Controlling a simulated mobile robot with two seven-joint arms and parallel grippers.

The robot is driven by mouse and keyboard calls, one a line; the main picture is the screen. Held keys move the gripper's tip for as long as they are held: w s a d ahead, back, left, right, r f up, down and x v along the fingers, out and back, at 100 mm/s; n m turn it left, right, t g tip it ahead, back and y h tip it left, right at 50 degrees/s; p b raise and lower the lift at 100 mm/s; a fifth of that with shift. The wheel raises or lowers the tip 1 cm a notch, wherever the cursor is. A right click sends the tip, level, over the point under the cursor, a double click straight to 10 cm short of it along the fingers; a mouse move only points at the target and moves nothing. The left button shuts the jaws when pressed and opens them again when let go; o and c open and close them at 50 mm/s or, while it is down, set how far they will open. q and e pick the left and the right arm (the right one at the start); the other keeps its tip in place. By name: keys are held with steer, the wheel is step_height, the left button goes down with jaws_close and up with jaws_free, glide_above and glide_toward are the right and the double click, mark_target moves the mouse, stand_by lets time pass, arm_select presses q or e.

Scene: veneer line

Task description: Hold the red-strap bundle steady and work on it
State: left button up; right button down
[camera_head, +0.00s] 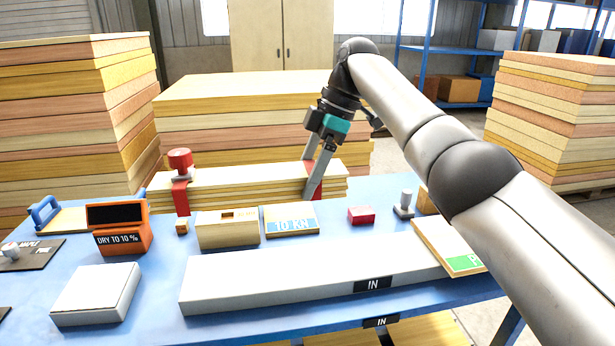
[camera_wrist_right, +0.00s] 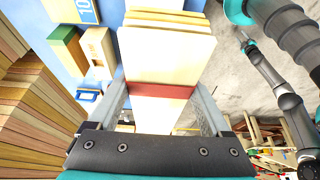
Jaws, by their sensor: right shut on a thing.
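The bundle (camera_head: 245,181) is a stack of pale boards lying at the back of the blue table (camera_head: 160,265), with red straps around it. A red strap (camera_head: 181,198) near its left end carries a red knob (camera_head: 180,159). My right gripper (camera_head: 312,180) is shut on the bundle by the other strap, one finger in front and the other mostly hidden behind. In the right wrist view, the fingers of my right gripper (camera_wrist_right: 160,107) stand on both sides of the bundle (camera_wrist_right: 168,55), with a red strap (camera_wrist_right: 161,90) crossing between them. My left gripper does not show.
In front of the bundle stand a slotted wooden box (camera_head: 228,232), a 10 KN block (camera_head: 291,220) and a red block (camera_head: 361,215). An orange meter (camera_head: 122,230) and a white box (camera_head: 95,294) are at left. Board stacks (camera_head: 75,115) rise behind.

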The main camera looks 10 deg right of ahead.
steer(key=shift+f+b, duration=0.4)
steer(key=shift+f, duration=1)
glide_above(303, 272)
steer(key=d, duration=0.1)
steer(key=shift+f, duration=4.1)
steer(key=shift+w+f+b, duration=0.2)
steer(key=shift+f+b, duration=0.25)
steer(key=shift+f, duration=1)
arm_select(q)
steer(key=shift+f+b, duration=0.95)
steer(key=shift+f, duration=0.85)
arm_select(e)
steer(key=shift+f, duration=2.75)
steer(key=shift+f, duration=0.25)
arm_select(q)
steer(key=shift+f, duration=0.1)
arm_select(e)
steer(key=shift+s+d+f, duration=0.1)
steer(key=shift+f, duration=0.2)
